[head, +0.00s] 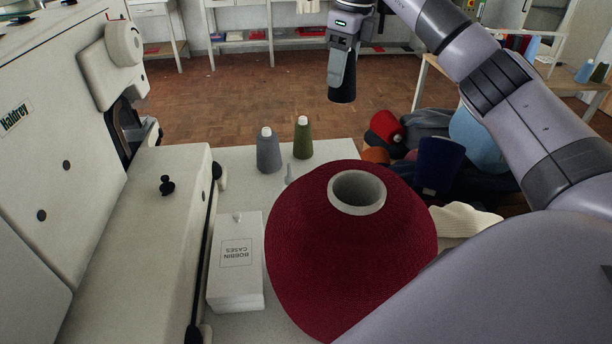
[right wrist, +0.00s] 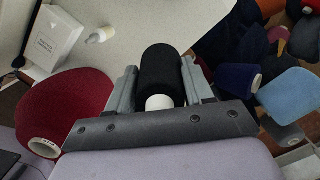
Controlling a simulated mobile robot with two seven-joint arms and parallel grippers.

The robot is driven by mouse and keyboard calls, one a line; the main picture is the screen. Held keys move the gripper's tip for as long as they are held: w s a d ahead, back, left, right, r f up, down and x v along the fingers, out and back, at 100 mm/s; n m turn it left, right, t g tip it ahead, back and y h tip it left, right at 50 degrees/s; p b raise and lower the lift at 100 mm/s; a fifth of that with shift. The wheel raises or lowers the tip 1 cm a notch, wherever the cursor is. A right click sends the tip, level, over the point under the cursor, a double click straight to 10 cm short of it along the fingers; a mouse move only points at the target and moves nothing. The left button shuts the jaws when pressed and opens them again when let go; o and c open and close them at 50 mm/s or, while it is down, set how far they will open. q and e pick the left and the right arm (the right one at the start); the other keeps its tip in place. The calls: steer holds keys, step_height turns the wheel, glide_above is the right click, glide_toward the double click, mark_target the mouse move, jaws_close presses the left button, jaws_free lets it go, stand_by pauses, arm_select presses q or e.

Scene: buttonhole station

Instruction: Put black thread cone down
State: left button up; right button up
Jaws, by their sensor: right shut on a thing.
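The black thread cone (head: 343,93) is in my right gripper (head: 342,76), held up in the air and seen past the far side of the white table (head: 233,172) in the head view. In the right wrist view the black cone (right wrist: 160,70) sits between the two grey fingers, with its white core end towards the camera. The fingers of my right gripper (right wrist: 160,86) are shut on it. The fingers partly hide the cone in the head view. My left gripper is not in view.
A large dark red cone (head: 310,240) fills the table's front. A grey cone (head: 268,155) and a green cone (head: 303,140) stand behind it. A bobbin cases box (head: 236,275) lies beside the machine (head: 50,130). Blue cones and cloth crowd the right. Bare tabletop shows around the small cones.

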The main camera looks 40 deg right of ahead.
steer(key=shift+s+d+f+m, duration=0.1)
steer(key=shift+d+f+m, duration=0.4)
steer(key=shift+d+m, duration=0.3)
step_height(320, 180, down, 20)
steer(key=shift+r+b, duration=0.1)
steer(key=shift+b, duration=1.05)
steer(key=o, duration=1.1)
